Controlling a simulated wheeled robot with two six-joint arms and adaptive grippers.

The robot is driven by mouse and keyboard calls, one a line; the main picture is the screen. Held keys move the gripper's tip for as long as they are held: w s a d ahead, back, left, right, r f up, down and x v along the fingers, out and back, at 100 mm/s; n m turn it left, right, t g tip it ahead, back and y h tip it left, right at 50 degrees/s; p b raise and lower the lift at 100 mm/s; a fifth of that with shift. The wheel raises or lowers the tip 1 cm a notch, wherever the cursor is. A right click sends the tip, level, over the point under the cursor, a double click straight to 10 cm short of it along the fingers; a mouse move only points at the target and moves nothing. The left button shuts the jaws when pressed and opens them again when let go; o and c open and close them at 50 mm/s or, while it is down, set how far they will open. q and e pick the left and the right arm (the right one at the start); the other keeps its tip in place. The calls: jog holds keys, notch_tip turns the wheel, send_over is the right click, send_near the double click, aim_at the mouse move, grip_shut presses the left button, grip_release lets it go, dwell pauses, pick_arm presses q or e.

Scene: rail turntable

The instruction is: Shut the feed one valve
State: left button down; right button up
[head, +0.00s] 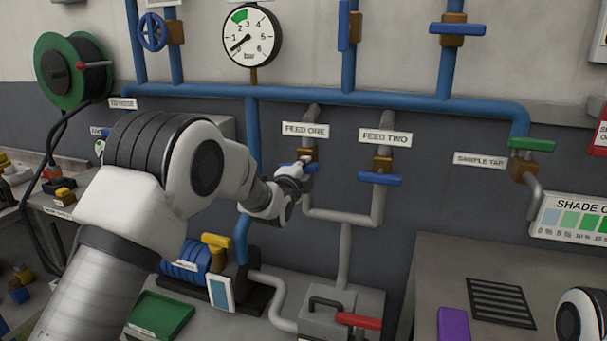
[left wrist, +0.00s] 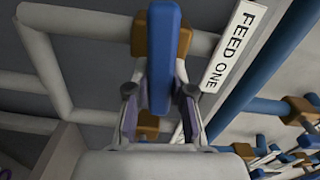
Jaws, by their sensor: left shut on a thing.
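The feed one valve has a brass body (head: 308,155) on a grey vertical pipe, under the FEED ONE label (head: 306,130). Its blue handle (left wrist: 163,62) lies crosswise to the pipe. My left gripper (head: 297,173) is at this valve, and my arm and gripper partly hide the handle in the head view. In the left wrist view the two fingers (left wrist: 160,108) are shut on the blue handle, one on each side. My right gripper is not in view.
The feed two valve (head: 380,179), with a crosswise blue handle, is close on the right. A blue header pipe (head: 400,104) and a pressure gauge (head: 251,36) are above. A pump (head: 190,264) and a red-handled box (head: 340,312) are below. A sample tap (head: 527,160) is further right.

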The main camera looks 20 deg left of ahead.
pick_arm(q)
jog(key=shift+f+m+b, duration=0.25)
jog(key=shift+m+b, duration=0.1)
jog(key=shift+m, duration=0.45)
jog(key=c, duration=1)
grip_release()
jog(key=shift+d, duration=0.1)
jog(key=shift+s, duration=0.15)
jog(key=s, duration=1.1)
jog(key=shift+s+a, duration=0.2)
jog(key=shift+s, duration=0.2)
